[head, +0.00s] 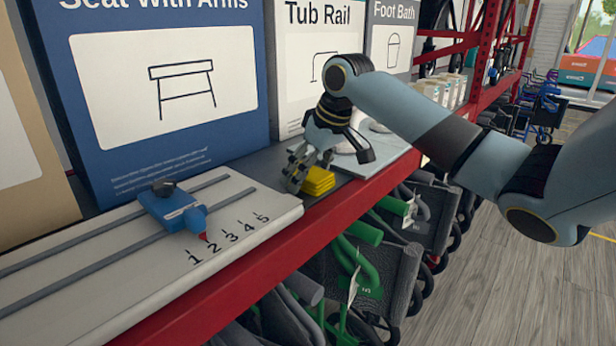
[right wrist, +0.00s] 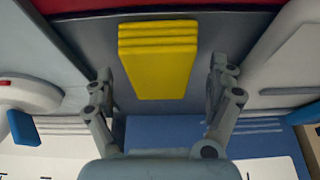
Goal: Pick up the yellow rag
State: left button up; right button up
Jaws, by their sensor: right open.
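The yellow rag (head: 318,181) lies folded in layers on the grey shelf, near its red front edge. In the right wrist view the rag (right wrist: 160,62) lies ahead of the fingers, roughly centred between them. My right gripper (head: 298,176) is right beside the rag in the head view, its fingers pointing down. In the right wrist view my right gripper (right wrist: 163,95) is open, with one finger on each side of the rag's line and clear space to both. I cannot tell whether the fingertips touch the shelf. My left gripper is not in view.
A white slotted board (head: 130,250) with a blue slider (head: 172,208) and numbers lies left of the rag. Boxes, including the Tub Rail box (head: 290,90), stand behind. A white round-topped item (head: 382,150) lies right.

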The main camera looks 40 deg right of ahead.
jog(key=c, duration=1.2)
jog(key=shift+o, duration=0.2)
jog(key=shift+r+b, duration=0.1)
jog(key=shift+b, duration=0.35)
jog(key=shift+r, duration=0.35)
notch_tip(320, 180, up, 3)
jog(key=shift+w+r+b, duration=0.1)
jog(key=shift+r+b, duration=0.1)
jog(key=shift+b, duration=0.1)
jog(key=shift+s+d+r+p, duration=0.95)
jog(key=shift+s+r+p, duration=0.25)
jog(key=shift+s+p, duration=0.4)
jog(key=shift+s+d+r+p, duration=1)
jog(key=shift+s+r+p, duration=0.3)
jog(key=shift+s, duration=0.5)
jog(key=shift+s+d+r+p, duration=0.95)
jog(key=shift+s+r+p, duration=0.15)
jog(key=shift+s+p, duration=0.55)
